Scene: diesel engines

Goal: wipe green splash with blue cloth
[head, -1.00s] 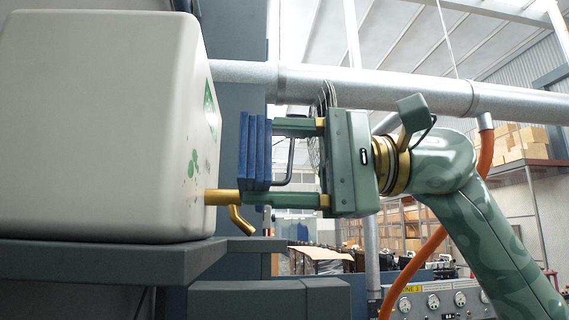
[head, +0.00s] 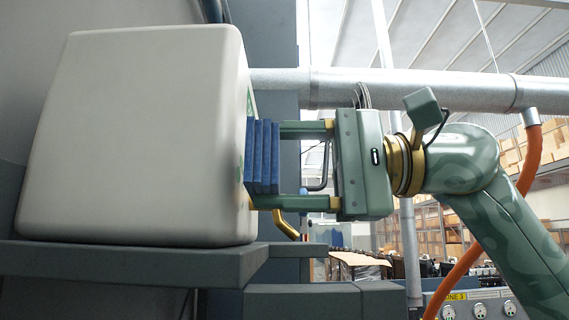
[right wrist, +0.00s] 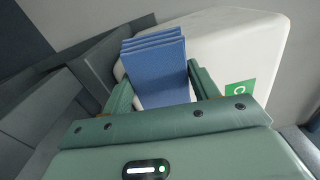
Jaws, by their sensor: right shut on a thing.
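A blue cloth (head: 262,156), a folded stack of layers, is held in my right gripper (head: 308,166), which is shut on it. In the head view the cloth stands upright against or very close to the right side of a white rounded tank (head: 140,140); I cannot tell if they touch. Only a small bit of the green splash (head: 241,168) shows at the cloth's left edge; the cloth hides the rest. The right wrist view shows the cloth (right wrist: 158,70) between the fingers, in front of the tank (right wrist: 222,45). My left gripper is not in view.
The tank stands on a dark grey ledge (head: 130,262). A green label (right wrist: 240,93) is on the tank's face. A brass spout (head: 285,225) sticks out just below the cloth. A thick grey pipe (head: 430,88) runs behind, above my gripper.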

